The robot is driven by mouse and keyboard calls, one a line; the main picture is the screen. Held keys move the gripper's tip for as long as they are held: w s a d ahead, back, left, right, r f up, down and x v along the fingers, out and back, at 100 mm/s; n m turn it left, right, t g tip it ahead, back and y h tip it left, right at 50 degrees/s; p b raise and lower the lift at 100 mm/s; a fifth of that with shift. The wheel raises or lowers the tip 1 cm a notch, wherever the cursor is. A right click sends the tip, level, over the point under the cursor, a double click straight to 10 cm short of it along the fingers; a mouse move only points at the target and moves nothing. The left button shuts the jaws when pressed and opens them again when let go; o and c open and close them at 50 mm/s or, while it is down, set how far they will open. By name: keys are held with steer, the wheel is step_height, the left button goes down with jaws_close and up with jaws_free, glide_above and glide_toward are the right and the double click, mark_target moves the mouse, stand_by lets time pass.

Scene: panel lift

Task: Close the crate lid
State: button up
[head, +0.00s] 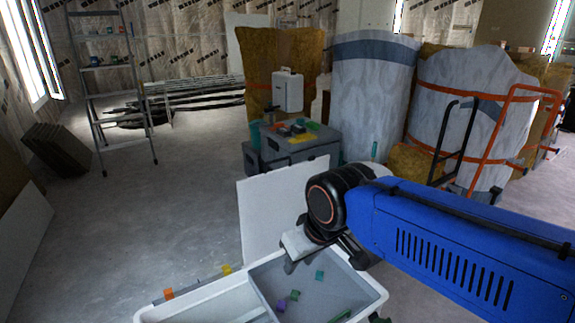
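The crate (372,306) is an open white-rimmed box with grey inner compartments, at the bottom centre of the head view, cut off by the lower edge. Its lid (268,208) appears to be the pale flat panel standing upright along the crate's far side; my arm partly covers its right side. My gripper (326,264) is above the crate's right compartment, just in front of the lid. Its two fingers point down and look spread apart, with nothing seen between them. I cannot tell whether it touches the lid.
Small teal (320,275), purple (281,306) and green pieces lie in the crate. An orange piece (168,293) and a yellow one sit at its far left rim. Grey cases (318,148) stand behind the lid. A stepladder (118,105) stands back left.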

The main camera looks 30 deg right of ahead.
steer(key=shift+w+d+r, duration=0.15)
steer(key=shift+w+r, duration=0.8)
jaws_close()
steer(key=w+d+r+g, duration=0.1)
steer(key=w+d+r, duration=0.3)
steer(key=w, duration=0.5)
steer(key=w+d+r, duration=0.2)
steer(key=w+r, duration=0.3)
steer(key=w, duration=0.4)
steer(key=w+d+r+g, duration=0.1)
steer(key=w+d+r, duration=0.3)
steer(key=w, duration=0.5)
steer(key=w+d+r, duration=0.1)
steer(key=w+d, duration=0.4)
steer(key=w, duration=0.7)
step_height(320, 180, down, 9)
steer(key=s, duration=0.2)
steer(key=shift+d+g, duration=0.35)
steer(key=shift+g, duration=0.05)
